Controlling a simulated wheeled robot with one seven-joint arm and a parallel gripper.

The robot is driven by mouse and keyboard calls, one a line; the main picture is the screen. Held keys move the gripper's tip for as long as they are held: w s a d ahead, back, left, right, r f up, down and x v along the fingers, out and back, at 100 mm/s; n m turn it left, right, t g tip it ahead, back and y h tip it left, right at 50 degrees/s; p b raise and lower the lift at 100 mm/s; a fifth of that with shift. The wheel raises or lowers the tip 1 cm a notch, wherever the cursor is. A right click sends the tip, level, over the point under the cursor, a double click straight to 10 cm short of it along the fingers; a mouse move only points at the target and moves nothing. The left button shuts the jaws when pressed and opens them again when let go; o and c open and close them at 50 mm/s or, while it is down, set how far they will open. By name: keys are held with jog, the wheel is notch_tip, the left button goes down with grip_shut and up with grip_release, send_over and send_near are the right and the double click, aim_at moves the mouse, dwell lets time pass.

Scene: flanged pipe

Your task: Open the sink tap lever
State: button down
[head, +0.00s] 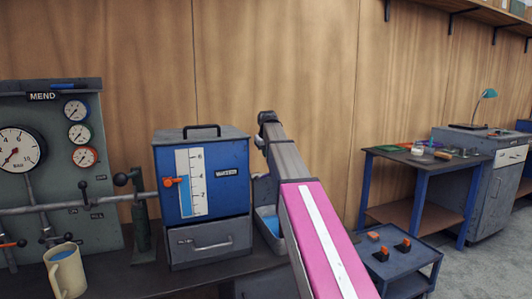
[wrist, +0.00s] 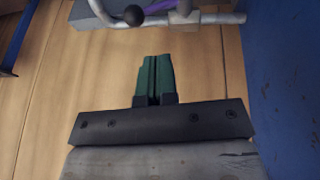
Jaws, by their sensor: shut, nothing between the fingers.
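In the wrist view, a grey pipe (wrist: 222,18) crosses the top, with a black ball knob (wrist: 133,15) on a short rod beside it. This looks like the tap and its lever, but I cannot be sure. My gripper (wrist: 154,58) has dark green fingers pressed together and empty. They point towards the pipe and knob, with a visible gap between. In the head view, the sink basin (head: 270,227) with blue water shows between the blue cabinet and my arm. My arm hides much of the sink area, and the fingers cannot be made out there.
The blue cabinet (head: 228,181) with a level gauge stands just left of my arm; a blue wall runs close along the right in the wrist view. A gauge panel (head: 55,115) and a mug (head: 66,272) are at left. A low cart (head: 402,262) stands at right.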

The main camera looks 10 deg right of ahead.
jog(key=d+x, duration=0.1)
jog(key=x, duration=0.9)
jog(key=shift+f, duration=0.15)
jog(key=shift+s+d, duration=0.1)
jog(key=shift+d+f+m+y, duration=0.15)
jog(key=shift+d+f+y, duration=0.2)
jog(key=shift+f+y, duration=0.25)
jog(key=shift+d+f+m+y, duration=0.15)
jog(key=shift+d+f+y, duration=0.25)
jog(key=shift+y, duration=0.4)
jog(key=shift+r, duration=0.15)
